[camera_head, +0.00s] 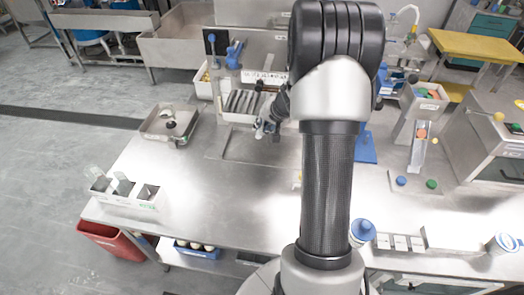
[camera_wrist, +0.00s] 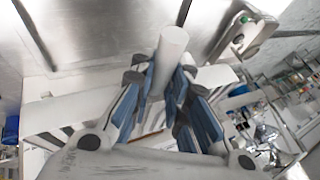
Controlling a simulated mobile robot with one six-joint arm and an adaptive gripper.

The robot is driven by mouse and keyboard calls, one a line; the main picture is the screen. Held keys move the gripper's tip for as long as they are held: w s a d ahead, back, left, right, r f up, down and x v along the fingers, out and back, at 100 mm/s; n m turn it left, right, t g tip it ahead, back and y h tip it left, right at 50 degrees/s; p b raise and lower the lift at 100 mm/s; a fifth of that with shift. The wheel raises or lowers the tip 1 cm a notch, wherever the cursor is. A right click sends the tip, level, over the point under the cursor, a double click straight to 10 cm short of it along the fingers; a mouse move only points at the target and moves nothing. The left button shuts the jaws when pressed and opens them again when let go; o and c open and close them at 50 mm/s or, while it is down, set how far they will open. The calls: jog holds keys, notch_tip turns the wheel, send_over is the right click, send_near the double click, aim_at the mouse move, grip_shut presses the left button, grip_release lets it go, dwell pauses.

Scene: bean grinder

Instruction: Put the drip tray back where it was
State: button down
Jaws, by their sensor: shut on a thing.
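The drip tray (camera_head: 238,103) is a white tray with dark slats, seen in the head view at the front of a pale machine (camera_head: 262,77). My gripper (camera_head: 266,131) is at the tray's front side, partly hidden by my arm. In the wrist view my gripper (camera_wrist: 168,95), with blue finger pads, is shut on a white round bar, which looks like the handle of the drip tray (camera_wrist: 70,108). The tray's white edge and slats show behind the fingers. I cannot tell whether the tray is fully seated in the machine.
A thin rectangular outline (camera_head: 250,158) marks the steel table in front of the tray. A grey bin (camera_head: 170,124) stands left, and a white three-slot holder (camera_head: 124,192) front left. A blue item (camera_head: 366,150) lies right of my arm. The left-middle table is clear.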

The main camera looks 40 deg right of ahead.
notch_tip(320, 180, down, 19)
jog(key=b, duration=0.7)
jog(key=shift+f+b, duration=0.1)
jog(key=shift+b, duration=0.35)
jog(key=c, duration=1.5)
grip_release()
jog(key=shift+c, duration=0.2)
